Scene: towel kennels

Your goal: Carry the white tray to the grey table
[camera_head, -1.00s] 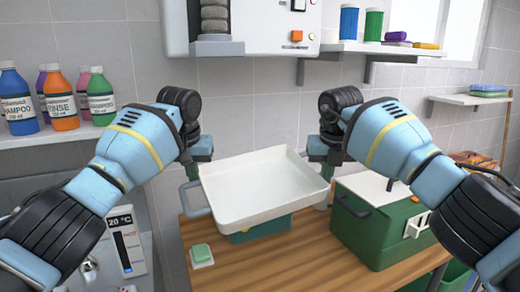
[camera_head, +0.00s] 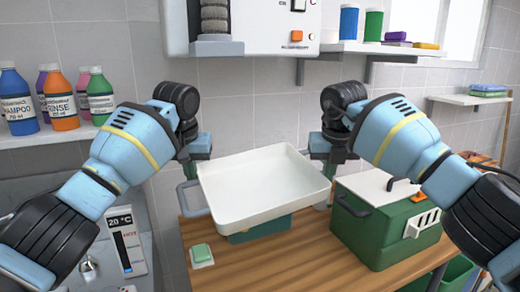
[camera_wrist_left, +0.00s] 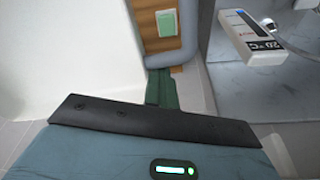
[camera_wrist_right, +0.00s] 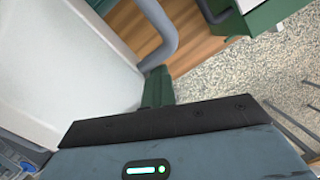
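The white tray (camera_head: 262,190) is shallow and square, and appears empty. It rests on a teal-green block (camera_head: 260,230) on the wooden counter (camera_head: 290,262). Its grey left handle (camera_head: 190,205) shows in the head view. My left gripper (camera_head: 192,170) points down at that handle; in the left wrist view its green finger (camera_wrist_left: 160,90) meets the grey handle. My right gripper (camera_head: 327,172) is at the tray's right side; in the right wrist view its green finger (camera_wrist_right: 157,88) meets a grey handle (camera_wrist_right: 165,40). Finger gaps are hidden. I cannot identify the grey table.
A green box with a white lid (camera_head: 385,225) stands close right of the tray. A green button (camera_head: 201,254) lies at front left. A 20 °C display (camera_head: 124,243) stands left. Shampoo and rinse bottles (camera_head: 62,100) line the left shelf. A white wall unit (camera_head: 240,25) hangs behind.

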